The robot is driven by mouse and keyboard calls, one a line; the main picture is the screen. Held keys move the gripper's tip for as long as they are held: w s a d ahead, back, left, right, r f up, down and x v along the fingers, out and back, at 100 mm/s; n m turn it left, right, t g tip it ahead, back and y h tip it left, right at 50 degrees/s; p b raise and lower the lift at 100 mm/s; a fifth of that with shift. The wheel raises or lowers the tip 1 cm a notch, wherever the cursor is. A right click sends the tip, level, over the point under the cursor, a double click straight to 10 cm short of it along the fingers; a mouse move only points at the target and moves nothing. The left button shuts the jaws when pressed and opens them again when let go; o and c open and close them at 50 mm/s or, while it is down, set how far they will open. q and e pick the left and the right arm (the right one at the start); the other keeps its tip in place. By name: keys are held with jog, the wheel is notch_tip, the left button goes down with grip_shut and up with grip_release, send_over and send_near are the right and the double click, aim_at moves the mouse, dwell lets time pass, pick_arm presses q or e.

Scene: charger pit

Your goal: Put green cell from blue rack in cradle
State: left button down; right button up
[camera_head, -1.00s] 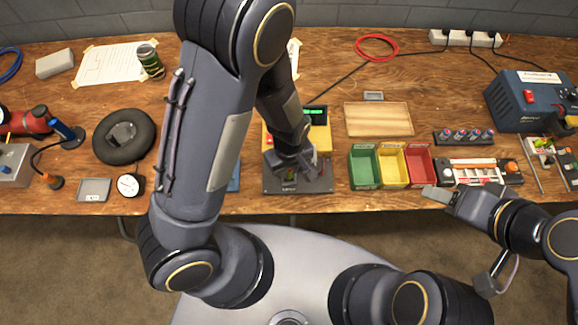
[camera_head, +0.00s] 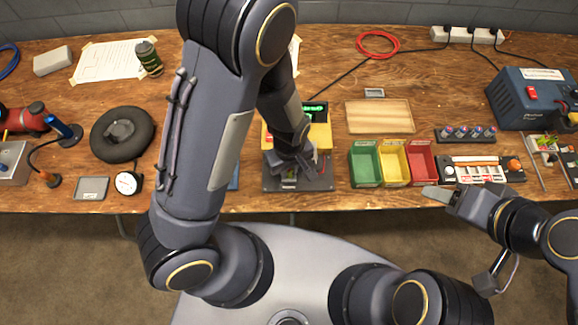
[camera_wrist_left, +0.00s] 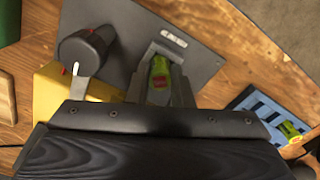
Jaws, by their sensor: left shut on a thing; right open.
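My left gripper (camera_head: 302,168) is low over the dark base plate (camera_head: 272,186) of the yellow charger (camera_head: 322,135). In the left wrist view, my left gripper (camera_wrist_left: 160,88) is shut on a green cell (camera_wrist_left: 160,70) with a red patch, down at the plate (camera_wrist_left: 205,62). Whether the cell is fully seated in the cradle there I cannot tell. The blue rack (camera_wrist_left: 255,100) holds another green cell (camera_wrist_left: 290,129) at the right of the wrist view; my left arm mostly hides the rack (camera_head: 234,181) in the head view. My right gripper (camera_head: 440,193) is open and empty at the table's front edge.
Green (camera_head: 364,165), yellow (camera_head: 393,163) and red (camera_head: 421,162) bins stand right of the charger. A wooden board (camera_head: 379,117) lies behind them. In the wrist view, a dark knob (camera_wrist_left: 88,47) stands left of the gripper.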

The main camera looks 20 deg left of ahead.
pick_arm(q)
jog(key=shift+f, duration=0.3)
dwell(0.4)
jog(key=c, duration=1.2)
grip_release()
jog(key=shift+r+p, duration=3)
jog(key=shift+r, duration=0.55)
